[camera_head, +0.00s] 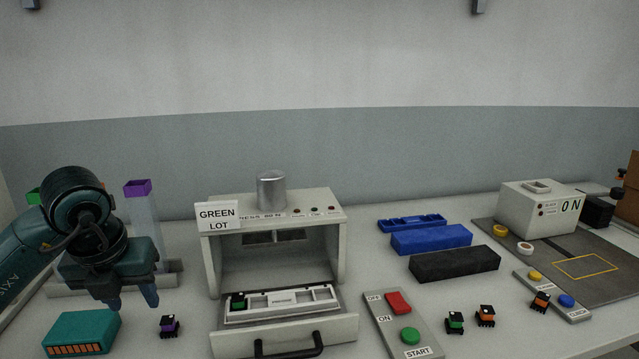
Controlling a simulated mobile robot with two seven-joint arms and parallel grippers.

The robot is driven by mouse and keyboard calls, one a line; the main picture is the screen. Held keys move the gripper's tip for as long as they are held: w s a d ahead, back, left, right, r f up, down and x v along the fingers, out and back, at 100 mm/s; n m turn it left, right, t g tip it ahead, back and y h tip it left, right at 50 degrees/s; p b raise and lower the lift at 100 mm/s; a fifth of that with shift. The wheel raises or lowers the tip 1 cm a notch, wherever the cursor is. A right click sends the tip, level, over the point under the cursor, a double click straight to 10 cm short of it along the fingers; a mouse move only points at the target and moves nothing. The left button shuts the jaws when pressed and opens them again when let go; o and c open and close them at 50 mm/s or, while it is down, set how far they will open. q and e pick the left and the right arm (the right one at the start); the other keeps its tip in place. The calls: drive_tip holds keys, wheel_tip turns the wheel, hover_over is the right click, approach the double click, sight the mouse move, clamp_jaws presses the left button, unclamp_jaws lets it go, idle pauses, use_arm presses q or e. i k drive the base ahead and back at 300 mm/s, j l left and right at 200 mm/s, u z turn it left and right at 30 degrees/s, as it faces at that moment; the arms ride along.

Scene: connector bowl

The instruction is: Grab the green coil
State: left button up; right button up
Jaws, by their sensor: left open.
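A small black part with a green top (455,322) stands on the table, right of the green START button. Another green-topped black part (238,301) sits at the left end of the white tray (318,303) in the press drawer. Which of them is the green coil I cannot tell for sure. My left gripper (131,302) points down at the left, open, with nothing seen between its fingers. It is above the table, near a teal box (82,332) and a purple-topped part (169,326), away from both green parts. My right gripper is not in view.
The press (334,235) labelled GREEN LOT stands in the middle, drawer out. A button panel (405,327) lies right of it. Orange-topped parts (486,316) (541,301), blue and black blocks (455,263) and an ON box (540,208) stand right. A purple-topped tube (139,215) is behind my gripper.

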sight(454, 322)
drive_tip(key=k, duration=1.35)
